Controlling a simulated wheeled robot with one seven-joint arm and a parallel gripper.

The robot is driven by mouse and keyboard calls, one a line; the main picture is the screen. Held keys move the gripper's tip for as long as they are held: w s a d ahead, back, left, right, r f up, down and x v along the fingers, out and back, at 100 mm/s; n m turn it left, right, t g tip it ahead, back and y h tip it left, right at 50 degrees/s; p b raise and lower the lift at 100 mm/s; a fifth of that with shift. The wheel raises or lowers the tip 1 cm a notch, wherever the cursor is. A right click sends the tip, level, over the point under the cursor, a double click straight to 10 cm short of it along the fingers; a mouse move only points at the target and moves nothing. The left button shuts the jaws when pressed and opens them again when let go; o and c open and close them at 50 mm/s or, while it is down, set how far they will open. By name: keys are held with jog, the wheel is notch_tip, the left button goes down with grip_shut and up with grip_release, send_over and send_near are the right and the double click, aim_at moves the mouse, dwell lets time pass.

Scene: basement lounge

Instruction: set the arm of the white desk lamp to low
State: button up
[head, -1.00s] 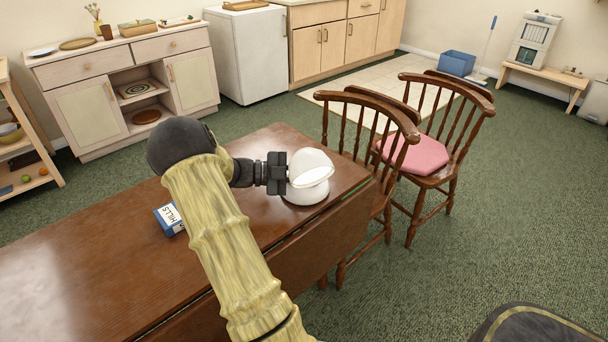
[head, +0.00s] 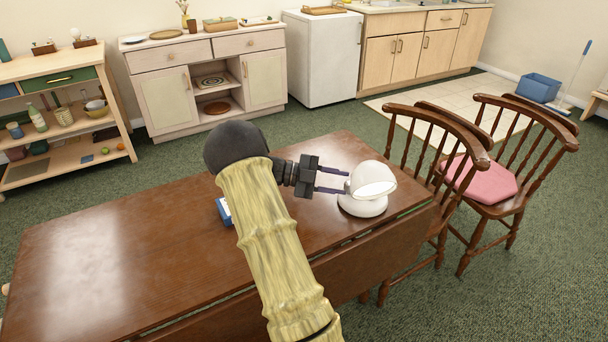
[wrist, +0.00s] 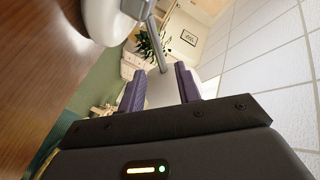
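The white desk lamp stands on the brown table (head: 120,255), near its right end. Its round shade (head: 374,178) sits low over its round base (head: 362,206) in the head view. My gripper (head: 346,182) is left of the shade, its two purple fingers apart and pointing at the lamp. In the wrist view the fingers (wrist: 160,88) are spread, with a pale shape seen between them; I cannot tell whether they touch it. A thin grey rod (wrist: 157,45) shows beyond them, and the white lamp base (wrist: 100,18) is at upper left.
A blue book or box (head: 223,210) lies on the table, mostly hidden behind my arm. Wooden chairs, one with a pink cushion (head: 478,180), stand close at the table's right. The table's left part is clear.

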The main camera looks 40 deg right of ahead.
jog(key=v, duration=0.9)
jog(key=shift+p, duration=0.35)
